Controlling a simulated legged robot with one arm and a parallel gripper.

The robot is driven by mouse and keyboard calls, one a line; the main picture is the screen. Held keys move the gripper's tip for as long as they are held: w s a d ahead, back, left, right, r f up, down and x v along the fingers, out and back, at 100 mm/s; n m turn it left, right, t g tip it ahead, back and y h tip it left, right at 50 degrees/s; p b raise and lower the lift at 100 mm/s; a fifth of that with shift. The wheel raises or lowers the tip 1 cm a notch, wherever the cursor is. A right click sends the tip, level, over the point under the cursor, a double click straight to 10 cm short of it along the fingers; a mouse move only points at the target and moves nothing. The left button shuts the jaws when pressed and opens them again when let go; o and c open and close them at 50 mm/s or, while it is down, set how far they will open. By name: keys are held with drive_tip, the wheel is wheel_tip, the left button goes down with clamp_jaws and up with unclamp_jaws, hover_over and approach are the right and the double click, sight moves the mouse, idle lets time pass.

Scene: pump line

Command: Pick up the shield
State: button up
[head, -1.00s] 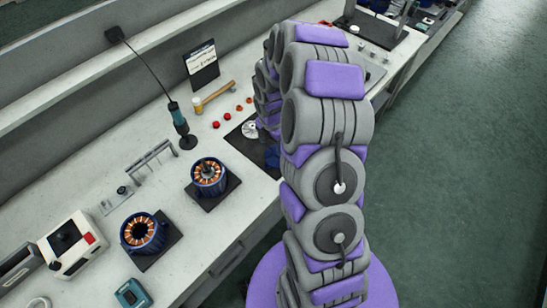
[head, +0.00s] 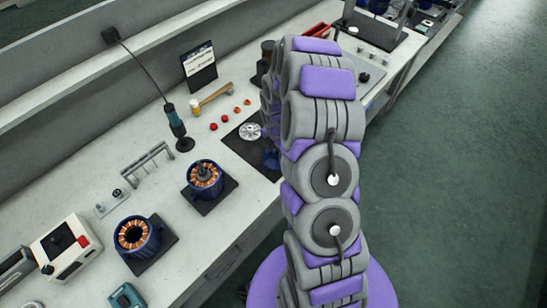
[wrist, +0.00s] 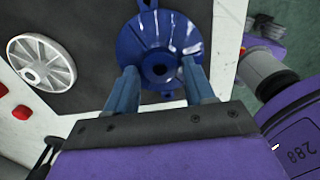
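The blue round shield (wrist: 160,42), with a dark centre hole and small lugs on its rim, lies on the dark mat in the wrist view. My gripper (wrist: 160,72) is over it, with its two fingers spread to either side of the centre hole. The fingers overlap the shield's near part; whether they touch it I cannot tell. In the head view my arm hides most of this spot, and only a small blue patch shows beside it.
A silver slotted disc (wrist: 42,62) lies left of the shield on the dark mat (head: 237,146). Red caps (head: 213,127), a hammer (head: 211,96), an upright screwdriver (head: 178,126) and copper-wound stators (head: 205,174) stand farther left on the bench.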

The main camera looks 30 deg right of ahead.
drive_tip(key=shift+d+f, duration=0.15)
drive_tip(key=shift+d, duration=0.7)
drive_tip(key=shift+c, duration=1.4)
drive_tip(key=shift+s+a, duration=0.15)
drive_tip(key=shift+a, duration=0.3)
drive_tip(key=c, duration=0.5)
drive_tip(key=shift+o, duration=0.2)
drive_tip(key=shift+s+a+f, duration=0.1)
drive_tip(key=shift+a, duration=0.1)
drive_tip(key=shift+a+r, duration=0.1)
drive_tip(key=shift+r, duration=0.4)
wheel_tip(320, 180, up, 3)
drive_tip(key=shift+a+p, duration=0.15)
drive_tip(key=shift+p, duration=0.5)
drive_tip(key=s+d+p, duration=0.1)
drive_tip(key=s+d, duration=0.1)
drive_tip(key=s, duration=0.5)
drive_tip(key=s+d+r+p, duration=0.1)
drive_tip(key=s+d, duration=0.1)
drive_tip(key=s, duration=0.6)
